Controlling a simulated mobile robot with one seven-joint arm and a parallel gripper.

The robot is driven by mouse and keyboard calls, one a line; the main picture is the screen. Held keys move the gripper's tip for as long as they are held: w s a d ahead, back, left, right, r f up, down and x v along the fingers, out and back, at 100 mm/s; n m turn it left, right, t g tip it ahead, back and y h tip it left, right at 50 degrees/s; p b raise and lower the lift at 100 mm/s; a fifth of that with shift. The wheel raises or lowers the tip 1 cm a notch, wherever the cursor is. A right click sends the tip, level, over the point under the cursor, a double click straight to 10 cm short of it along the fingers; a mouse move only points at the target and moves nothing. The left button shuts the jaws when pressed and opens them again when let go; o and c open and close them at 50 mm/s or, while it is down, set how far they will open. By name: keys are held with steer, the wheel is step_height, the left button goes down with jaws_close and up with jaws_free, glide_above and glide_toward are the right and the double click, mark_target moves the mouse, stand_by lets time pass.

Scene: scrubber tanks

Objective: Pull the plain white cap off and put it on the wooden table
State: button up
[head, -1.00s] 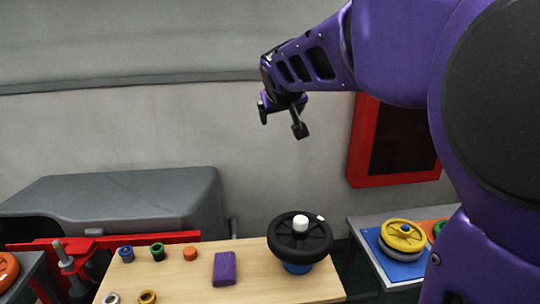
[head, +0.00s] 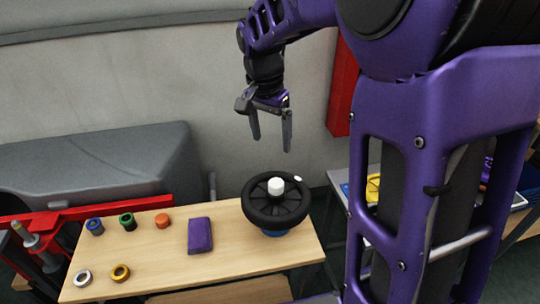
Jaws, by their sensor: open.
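The plain white cap (head: 275,186) sits upright at the centre of a black spoked wheel (head: 268,216). The wheel rests on a blue base (head: 274,233) near the right end of the wooden table (head: 165,252). My gripper (head: 271,146) is open and empty. It points down and shows above the wheel in the picture, apart from the cap. A small white piece (head: 298,179) is on the wheel's rim.
A purple block (head: 200,235) lies left of the wheel. Blue (head: 95,227), green (head: 128,221) and orange (head: 162,220) pieces stand along the table's back. Silver (head: 83,279) and yellow (head: 121,273) rings lie at the front left. The table's front middle is bare.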

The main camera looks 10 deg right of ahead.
mark_target(276, 182)
steer(key=f, duration=0.5)
steer(key=w+d+f+b, duration=0.1)
steer(key=f, duration=0.9)
steer(key=shift+w+d+f, duration=0.25)
steer(key=shift+w+d, duration=0.05)
steer(key=shift+d, duration=0.05)
jaws_close()
steer(key=shift+r+p, duration=0.5)
steer(key=shift+r, duration=0.6)
stand_by(0.8)
steer(key=shift+r+p, duration=0.8)
steer(key=shift+r, duration=2.15)
